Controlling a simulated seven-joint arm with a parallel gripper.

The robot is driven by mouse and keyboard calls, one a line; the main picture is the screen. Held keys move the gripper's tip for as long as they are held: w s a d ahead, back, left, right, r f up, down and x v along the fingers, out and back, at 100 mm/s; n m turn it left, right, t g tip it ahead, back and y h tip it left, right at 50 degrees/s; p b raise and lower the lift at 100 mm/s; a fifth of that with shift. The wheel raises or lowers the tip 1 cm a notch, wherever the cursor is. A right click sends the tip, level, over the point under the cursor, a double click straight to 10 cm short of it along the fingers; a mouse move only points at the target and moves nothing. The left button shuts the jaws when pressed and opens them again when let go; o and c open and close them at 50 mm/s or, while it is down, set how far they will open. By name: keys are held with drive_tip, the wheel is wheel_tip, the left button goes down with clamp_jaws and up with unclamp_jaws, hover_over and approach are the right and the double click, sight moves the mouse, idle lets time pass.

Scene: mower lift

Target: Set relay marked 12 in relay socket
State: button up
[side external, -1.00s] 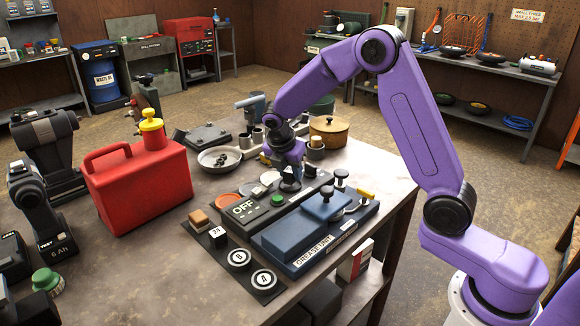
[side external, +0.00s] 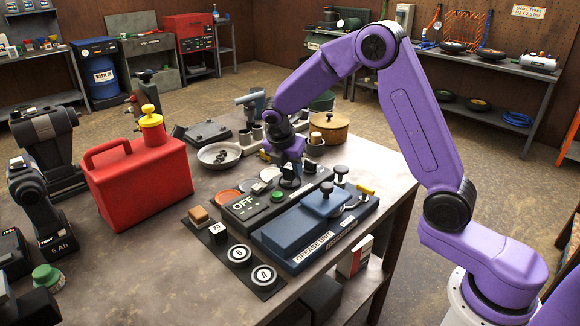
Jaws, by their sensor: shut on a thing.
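My gripper (side external: 290,178) points down over the far end of a dark control box (side external: 258,205) with an OFF label and a green button. Its fingers are shut on a small dark block, mostly hidden by the fingers; I take it to be the relay, but its marking cannot be read. The relay socket is not clearly made out; the gripper hides the part of the box below it. I cannot tell whether the block touches the box. A dark cube marked 24 (side external: 218,231) stands on a dark strip at the front left of the box.
A blue grease unit (side external: 300,235) with knobs lies close at the right. Round pieces (side external: 239,256) sit on the dark strip in front. A red can (side external: 140,185), a shallow dish (side external: 219,155) and a brown pot (side external: 330,127) stand around. Bare tabletop shows at the front left.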

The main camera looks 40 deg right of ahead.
drive_tip(key=shift+f, duration=0.6)
idle(0.3)
drive_tip(key=o, duration=0.7)
drive_tip(key=shift+o, duration=0.2)
drive_tip(key=v, duration=1.1)
drive_tip(key=shift+r, duration=0.1)
idle(0.4)
wheel_tip(320, 180, up, 9)
idle(2.4)
drive_tip(key=shift+r, duration=0.2)
